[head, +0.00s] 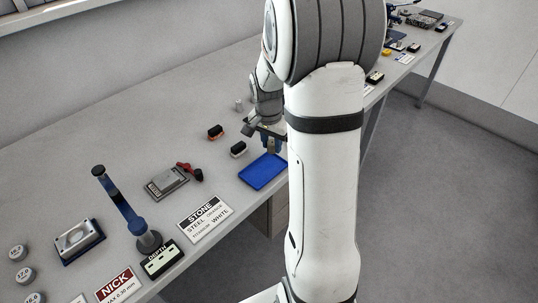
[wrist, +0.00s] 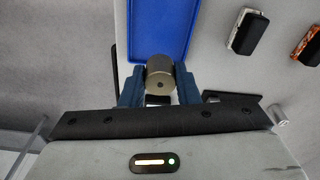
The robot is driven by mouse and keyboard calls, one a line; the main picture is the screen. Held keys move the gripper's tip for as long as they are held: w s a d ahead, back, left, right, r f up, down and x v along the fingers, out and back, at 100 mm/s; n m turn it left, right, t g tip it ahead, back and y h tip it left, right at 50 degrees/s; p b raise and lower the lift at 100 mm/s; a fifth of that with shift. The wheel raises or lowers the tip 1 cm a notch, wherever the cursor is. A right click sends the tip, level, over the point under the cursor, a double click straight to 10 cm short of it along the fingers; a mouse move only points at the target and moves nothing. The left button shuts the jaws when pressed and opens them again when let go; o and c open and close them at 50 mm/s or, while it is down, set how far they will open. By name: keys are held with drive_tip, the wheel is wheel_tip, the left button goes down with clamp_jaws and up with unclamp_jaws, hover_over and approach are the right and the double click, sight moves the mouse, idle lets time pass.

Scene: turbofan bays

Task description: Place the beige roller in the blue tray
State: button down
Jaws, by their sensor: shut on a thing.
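My gripper (wrist: 160,88) is shut on the beige roller (wrist: 159,70), a short brownish-beige cylinder with a small dark hole in its end face, held between the two blue fingers. The blue tray (wrist: 158,25) lies beyond the roller in the wrist view, and the roller overlaps its near end there. In the head view the blue tray (head: 262,172) lies flat and looks empty on the bench, just in front of my gripper (head: 270,143). My arm hides part of its right side. The roller's height above the bench cannot be told.
A white-and-black block (head: 238,149) and an orange-and-black block (head: 215,132) stand left of the tray. A small grey cylinder (head: 238,105) stands farther back. The STONE sign (head: 205,217), a grey plate with a red-handled item (head: 168,183) and a blue stand (head: 125,205) are nearer.

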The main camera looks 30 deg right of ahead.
sight(272, 152)
drive_tip(key=shift+s+f, duration=0.1)
drive_tip(key=shift+f, duration=2.4)
drive_tip(key=shift+f, duration=0.15)
drive_tip(key=c, duration=1.4)
unclamp_jaws()
drive_tip(key=shift+o, duration=0.2)
wheel_tip(272, 152, up, 12)
drive_tip(key=a, duration=0.1)
drive_tip(key=s+a+r+n+t, duration=0.1)
drive_tip(key=s+a+r+n, duration=0.1)
drive_tip(key=s+a+n, duration=0.3)
drive_tip(key=s+a+r+n+t+y, duration=0.1)
drive_tip(key=s+a+n, duration=0.5)
drive_tip(key=s, duration=0.8)
drive_tip(key=shift+s+a+r+n, duration=0.2)
drive_tip(key=shift+a+r+n, duration=0.1)
drive_tip(key=shift+a+r, duration=0.55)
drive_tip(key=shift+a+f, duration=0.1)
drive_tip(key=shift+f, duration=0.05)
